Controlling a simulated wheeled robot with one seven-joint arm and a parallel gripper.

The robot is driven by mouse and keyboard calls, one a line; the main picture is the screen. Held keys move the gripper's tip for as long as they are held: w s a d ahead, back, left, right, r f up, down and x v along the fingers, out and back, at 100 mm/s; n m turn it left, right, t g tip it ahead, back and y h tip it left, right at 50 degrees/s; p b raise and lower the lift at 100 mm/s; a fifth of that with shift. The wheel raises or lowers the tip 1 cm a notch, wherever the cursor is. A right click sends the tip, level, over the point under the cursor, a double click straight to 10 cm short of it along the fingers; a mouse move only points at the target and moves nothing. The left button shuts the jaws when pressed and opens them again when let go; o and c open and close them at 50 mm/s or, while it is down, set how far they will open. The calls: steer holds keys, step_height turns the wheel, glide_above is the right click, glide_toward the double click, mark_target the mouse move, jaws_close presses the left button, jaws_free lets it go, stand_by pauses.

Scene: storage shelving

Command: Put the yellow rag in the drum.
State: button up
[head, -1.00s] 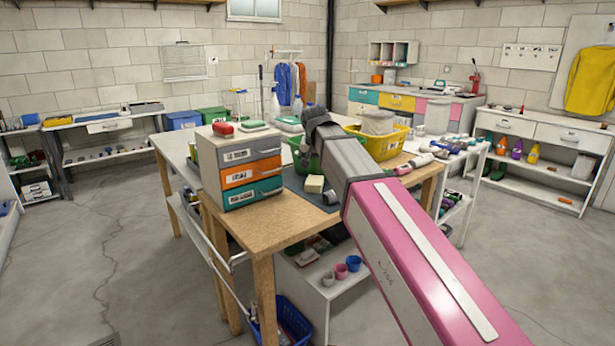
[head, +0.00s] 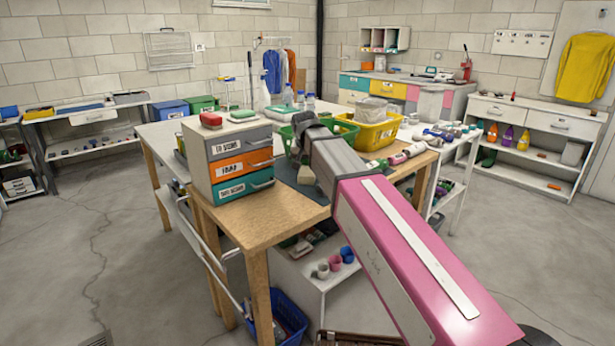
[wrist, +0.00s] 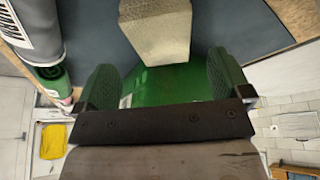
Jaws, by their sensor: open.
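I cannot make out the yellow rag for certain in either view. I cannot identify a drum either. My gripper (wrist: 163,82) shows in the wrist view with its two green-padded fingers apart. A green surface with a small white label shows between and beyond them; whether it touches them I cannot tell. A pale yellowish block (wrist: 155,32) lies on the dark mat (wrist: 95,45) beyond the fingertips. In the head view my arm reaches over the wooden table (head: 262,215), and its far end is near a green basket (head: 284,140). The fingers are hidden there.
A drawer unit (head: 231,165) stands on the table left of my arm. A yellow bin (head: 377,135) stands right of the arm's far end, with bottles (head: 413,149) nearby. A yellow garment (head: 586,68) hangs on the right wall. A blue basket (head: 287,318) is under the table. Floor at left is clear.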

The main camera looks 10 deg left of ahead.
mark_target(308, 171)
steer(key=x, duration=0.3)
steer(key=shift+w+a+f, duration=0.15)
steer(key=shift+w+f, duration=0.15)
steer(key=shift+f, duration=0.25)
steer(key=shift+f, duration=0.25)
steer(key=shift+c, duration=0.4)
steer(key=c, duration=1)
